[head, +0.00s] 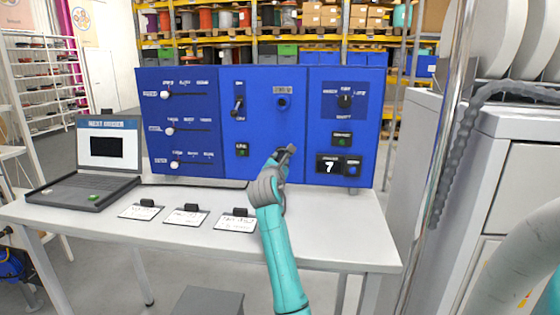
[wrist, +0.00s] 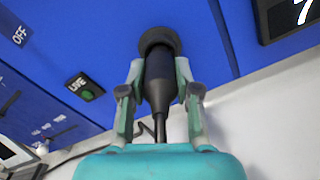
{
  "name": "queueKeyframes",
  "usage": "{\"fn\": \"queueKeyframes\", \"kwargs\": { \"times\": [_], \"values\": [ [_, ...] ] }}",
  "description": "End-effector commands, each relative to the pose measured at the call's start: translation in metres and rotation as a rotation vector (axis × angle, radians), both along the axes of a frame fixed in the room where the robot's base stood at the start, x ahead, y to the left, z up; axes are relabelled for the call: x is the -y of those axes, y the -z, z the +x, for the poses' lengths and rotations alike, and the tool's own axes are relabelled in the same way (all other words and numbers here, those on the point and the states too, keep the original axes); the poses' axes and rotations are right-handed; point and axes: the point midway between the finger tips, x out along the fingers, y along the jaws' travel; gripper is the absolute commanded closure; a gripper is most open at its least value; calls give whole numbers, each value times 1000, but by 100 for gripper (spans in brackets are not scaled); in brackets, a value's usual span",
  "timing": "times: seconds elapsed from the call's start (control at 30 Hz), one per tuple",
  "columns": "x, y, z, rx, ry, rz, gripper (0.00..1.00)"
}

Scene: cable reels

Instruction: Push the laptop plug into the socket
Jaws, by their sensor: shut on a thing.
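My gripper (head: 278,165) is shut on a black plug (wrist: 158,80). In the wrist view, the fingers clasp the plug's sides and its wide round front end points at the blue panel. The plug's dark end also shows in the head view (head: 289,149), below the socket. The socket (head: 283,102) is a dark round opening with nothing in it, in the panel's middle section under a small label. It cannot be made out in the wrist view. Whether the plug touches the panel, I cannot tell. The open laptop (head: 82,185) stands at the table's left end.
The blue panel (head: 225,75) stands on the white table (head: 340,225), with sliders, a lever switch (head: 237,106), a LIVE indicator (head: 242,149) and a display reading 7 (head: 330,165). Several labelled cards lie along the front. A grey cabinet (head: 460,150) stands at right.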

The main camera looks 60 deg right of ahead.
Motion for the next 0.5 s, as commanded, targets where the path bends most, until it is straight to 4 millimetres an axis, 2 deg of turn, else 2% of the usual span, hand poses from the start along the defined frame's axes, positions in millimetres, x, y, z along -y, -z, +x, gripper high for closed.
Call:
{"fn": "queueKeyframes", "kwargs": {
  "times": [0.5],
  "values": [
    [-11,0,-4,0,-1,0,100]
  ]
}}
